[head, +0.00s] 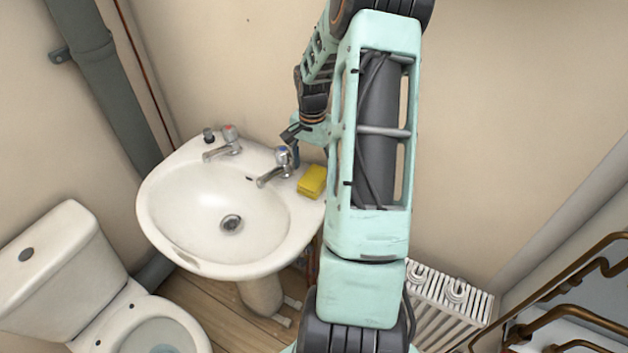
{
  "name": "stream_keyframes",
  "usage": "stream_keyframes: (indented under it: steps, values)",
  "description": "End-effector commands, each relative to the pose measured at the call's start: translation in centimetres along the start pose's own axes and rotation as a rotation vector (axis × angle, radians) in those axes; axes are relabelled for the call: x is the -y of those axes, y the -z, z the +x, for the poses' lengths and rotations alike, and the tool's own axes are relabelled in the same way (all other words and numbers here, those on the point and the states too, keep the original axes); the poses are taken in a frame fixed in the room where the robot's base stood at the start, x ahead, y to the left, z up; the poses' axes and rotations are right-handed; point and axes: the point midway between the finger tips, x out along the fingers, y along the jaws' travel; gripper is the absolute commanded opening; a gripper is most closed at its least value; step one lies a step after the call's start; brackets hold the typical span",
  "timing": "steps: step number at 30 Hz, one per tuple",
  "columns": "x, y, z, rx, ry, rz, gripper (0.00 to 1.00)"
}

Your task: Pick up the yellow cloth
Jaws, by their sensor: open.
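The yellow cloth (312,182) looks like a small folded block. It lies on the right rim of the white washbasin (165,228), just right of the blue-capped tap. My gripper (293,145) is open, above and slightly left of the cloth, close to that tap in the picture. Nothing shows between its fingers. It appears apart from the cloth, but the height between them is hard to judge. My arm covers the area right of the cloth.
The blue-capped tap (272,175) and a red-capped tap (224,147) stand on the basin's back ledge, with a small black item (208,134) nearby. A toilet (60,260) is at left, a radiator (455,300) at lower right, and copper pipes (560,285) at far right.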

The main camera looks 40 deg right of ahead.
Motion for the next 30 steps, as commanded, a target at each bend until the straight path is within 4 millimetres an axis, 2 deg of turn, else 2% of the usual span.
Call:
stream_keyframes:
  steps: [7, 17, 30]
  values:
    - [-0.3, -0.1, 3.4, 0.005, -0.002, 0.000, 0.67]
    - [-0.3, 0.0, 4.2, 0.001, -0.001, 0.000, 0.67]
    - [-0.3, 0.0, 4.1, 0.001, -0.001, 0.000, 0.22]
